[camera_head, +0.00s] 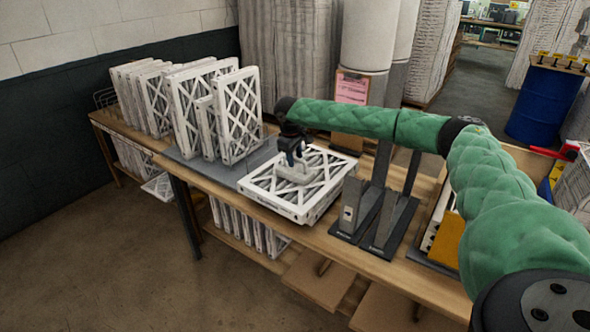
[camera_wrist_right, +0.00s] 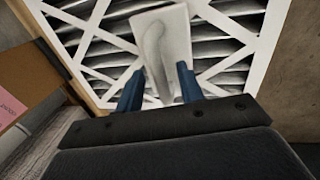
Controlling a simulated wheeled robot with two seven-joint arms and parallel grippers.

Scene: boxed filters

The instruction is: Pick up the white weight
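The white weight (camera_head: 296,174) is a pale block with a raised handle, resting on top of the flat white-framed filter (camera_head: 262,196) on the bench. In the right wrist view the weight (camera_wrist_right: 177,22) shows with its curved handle running down between the blue fingers. My right gripper (camera_head: 291,159) is directly over the weight, pointing down. In the wrist view the fingers of my right gripper (camera_wrist_right: 160,82) stand apart on either side of the handle, with a small gap. The lower part of the handle is partly hidden by the gripper body. My left gripper is not in view.
Several upright white filters (camera_head: 238,115) stand on the bench behind and left of the flat filter. Dark metal bookend-like stands (camera_head: 380,243) are close to its right. A clipboard with pink paper (camera_head: 351,88) is behind. A blue barrel (camera_head: 545,103) stands far right.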

